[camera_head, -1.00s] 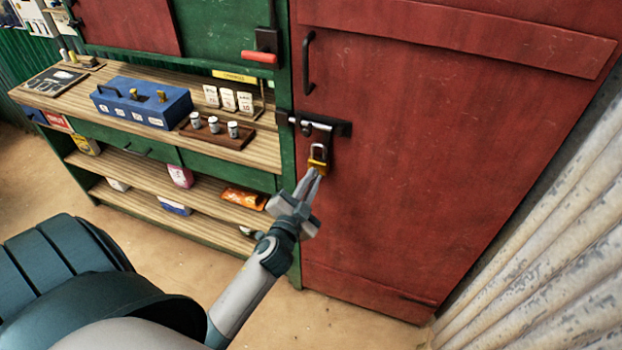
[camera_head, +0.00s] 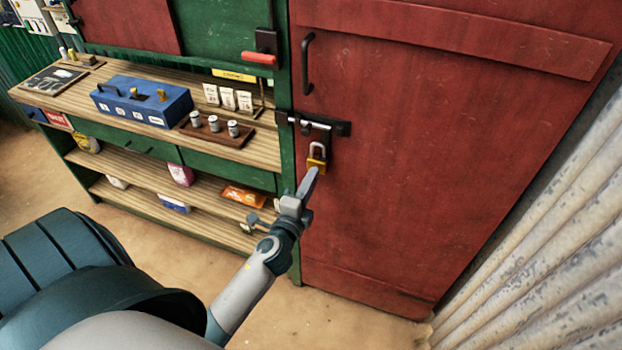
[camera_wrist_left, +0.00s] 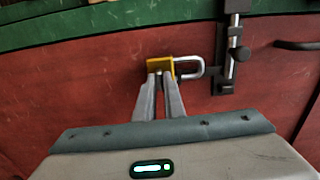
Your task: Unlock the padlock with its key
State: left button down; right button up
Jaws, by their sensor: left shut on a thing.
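The brass padlock (camera_head: 316,163) with its pale shackle hangs below the black bolt (camera_head: 340,128) on the red door. My left gripper (camera_head: 313,172) reaches up to the padlock's underside from below. In the left wrist view the gripper's fingers (camera_wrist_left: 165,77) are close together against the yellow padlock body (camera_wrist_left: 158,64), shut on the key, which the fingertips almost wholly hide. The shackle shows as a U to the right of the body, beside the bolt (camera_wrist_left: 232,55). I cannot tell whether it is sprung open. My right gripper is not in view.
The red door (camera_head: 430,170) has a black handle (camera_head: 307,63). Left of it stands a green-framed counter with a blue box (camera_head: 140,103), a brown tray of small cans (camera_head: 222,138) and lower shelves. Corrugated metal (camera_head: 560,220) borders the right. The floor is clear.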

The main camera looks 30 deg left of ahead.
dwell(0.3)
pick_arm(q)
jog(key=c, duration=1.9)
grip_release()
jog(key=shift+o, duration=0.2)
jog(key=b+v, duration=0.5)
jog(key=v, duration=1.2)
jog(key=shift+s+b, duration=0.25)
jog(key=shift+b, duration=0.1)
jog(key=shift+f, duration=0.15)
